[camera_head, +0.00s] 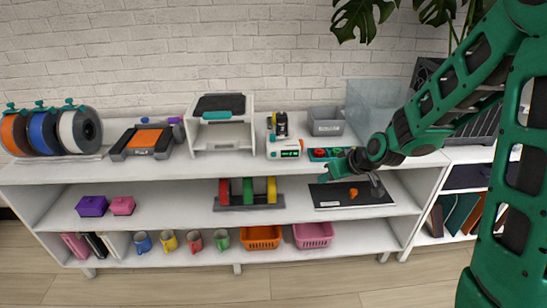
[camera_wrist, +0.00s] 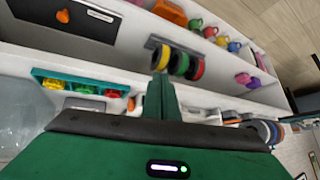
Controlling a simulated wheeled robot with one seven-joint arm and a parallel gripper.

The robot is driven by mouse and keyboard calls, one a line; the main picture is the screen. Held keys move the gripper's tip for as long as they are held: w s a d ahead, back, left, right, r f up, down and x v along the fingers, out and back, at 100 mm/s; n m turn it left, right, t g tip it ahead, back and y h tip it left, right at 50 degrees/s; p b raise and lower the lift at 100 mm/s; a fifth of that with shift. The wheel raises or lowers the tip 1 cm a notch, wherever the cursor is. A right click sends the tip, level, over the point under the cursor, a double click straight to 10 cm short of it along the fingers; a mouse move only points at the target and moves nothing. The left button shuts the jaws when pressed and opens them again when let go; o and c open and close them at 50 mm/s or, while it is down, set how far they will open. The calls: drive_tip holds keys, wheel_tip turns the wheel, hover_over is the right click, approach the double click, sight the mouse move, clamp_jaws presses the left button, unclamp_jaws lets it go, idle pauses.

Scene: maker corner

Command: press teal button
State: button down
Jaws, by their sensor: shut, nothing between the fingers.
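A teal button box (camera_head: 317,158) stands at the front of the top shelf, right of the middle. It also shows at the left of the wrist view (camera_wrist: 40,74), with a yellow button (camera_wrist: 53,83), a green button (camera_wrist: 83,88) and a red button (camera_wrist: 112,93). The green one is the closest to teal. My green gripper (camera_head: 340,168) is at the right end of the box and hides part of it. In the wrist view the fingers (camera_wrist: 160,88) are shut and empty, to the right of the box. I cannot tell whether they touch it.
A white device with a small display (camera_head: 284,148) stands left of the box, and a grey bin (camera_head: 326,127) behind it. A clear panel (camera_head: 375,100) stands behind my arm. A black board (camera_head: 335,200) with an orange piece lies on the shelf below.

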sight(277, 169)
drive_tip(key=w+a+f+t+y, duration=0.1)
drive_tip(key=w+a+f+y, duration=0.1)
drive_tip(key=a, duration=0.5)
drive_tip(key=w+a+f+t+y, duration=0.1)
drive_tip(key=w+a+f, duration=0.1)
drive_tip(key=w+a, duration=0.2)
drive_tip(key=a, duration=0.2)
drive_tip(key=shift+w+a+n+t+y, duration=0.35)
drive_tip(key=shift+n+t+y, duration=0.05)
drive_tip(key=shift+w, duration=4.4)
drive_tip(key=shift+w, duration=0.1)
drive_tip(key=shift+w, duration=0.3)
drive_tip(key=shift+w, duration=0.35)
drive_tip(key=shift+s, duration=0.8)
